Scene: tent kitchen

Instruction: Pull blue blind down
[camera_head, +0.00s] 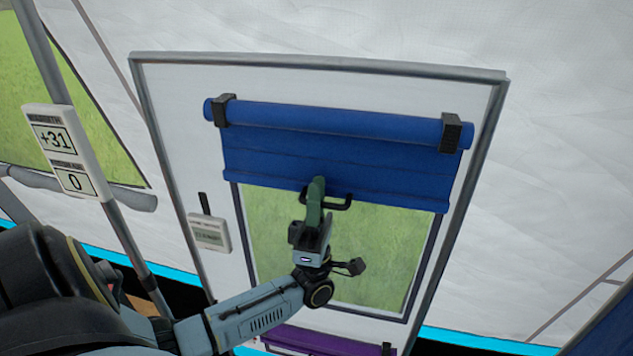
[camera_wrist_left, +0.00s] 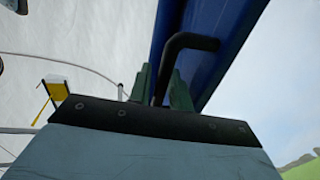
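The blue blind (camera_head: 320,160) hangs from a blue roll (camera_head: 335,122) between two dark brackets at the top of a framed window. It is partly lowered, and the pane below it is bare. A dark bent handle (camera_head: 340,202) sits at the blind's lower edge. My left gripper (camera_head: 316,188) is at this handle, its green fingers pointing up. In the left wrist view, the dark handle (camera_wrist_left: 188,42) passes between the two fingers and appears to fill the gap between them, with the blue blind (camera_wrist_left: 215,45) behind. My right gripper is not in view.
The window pane (camera_head: 375,250) shows green grass. A small white display (camera_head: 209,233) is on the panel left of the pane. A purple roll (camera_head: 320,340) lies below the window. A pole with white number signs (camera_head: 65,150) stands at left. White tent wall is at right.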

